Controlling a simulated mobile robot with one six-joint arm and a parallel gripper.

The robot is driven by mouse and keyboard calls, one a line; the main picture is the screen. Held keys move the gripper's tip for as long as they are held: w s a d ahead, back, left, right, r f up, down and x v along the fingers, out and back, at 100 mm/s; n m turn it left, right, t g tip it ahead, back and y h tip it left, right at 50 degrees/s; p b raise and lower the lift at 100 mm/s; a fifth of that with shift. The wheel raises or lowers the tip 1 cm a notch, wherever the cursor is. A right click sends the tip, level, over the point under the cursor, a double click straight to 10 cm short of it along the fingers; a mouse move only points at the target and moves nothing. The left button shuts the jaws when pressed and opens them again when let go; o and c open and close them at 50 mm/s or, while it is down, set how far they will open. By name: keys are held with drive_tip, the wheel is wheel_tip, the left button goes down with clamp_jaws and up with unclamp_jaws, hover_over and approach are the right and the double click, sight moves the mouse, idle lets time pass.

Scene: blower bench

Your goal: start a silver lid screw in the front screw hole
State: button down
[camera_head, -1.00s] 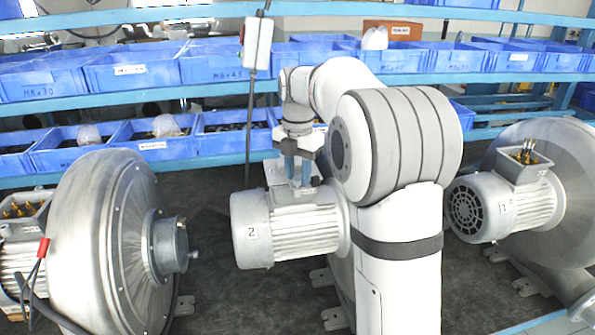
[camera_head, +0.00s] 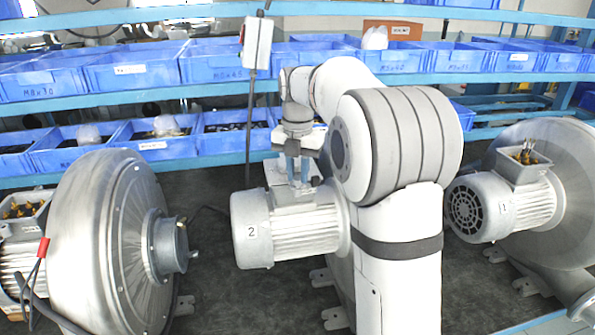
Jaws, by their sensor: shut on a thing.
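The middle motor (camera_head: 295,235), marked 2, lies on its side with a light grey terminal box on top. My gripper (camera_head: 303,186) points straight down at the top of this motor, at the terminal box. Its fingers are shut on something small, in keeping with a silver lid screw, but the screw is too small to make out. The fingers and the motor top hide the front screw hole. I cannot tell whether the screw touches the hole. A pale flat plate (camera_head: 273,172) shows just behind and left of the fingers.
A large blower (camera_head: 110,245) stands on the left and another motor (camera_head: 515,205) with open terminals on the right. Blue bins (camera_head: 135,70) line the shelves behind. A grey pendant box (camera_head: 257,43) hangs above and left of the arm. Dark bench (camera_head: 225,290) shows between the blowers.

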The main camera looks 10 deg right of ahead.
drive_tip(key=m, duration=0.3)
drive_tip(key=shift+m, duration=0.3)
drive_tip(key=m, duration=0.3)
drive_tip(key=shift+m, duration=0.4)
drive_tip(key=m, duration=1.7)
drive_tip(key=shift+m, duration=0.3)
drive_tip(key=c, duration=1.6)
unclamp_jaws()
drive_tip(key=shift+f, duration=0.1)
drive_tip(key=shift+o, duration=0.2)
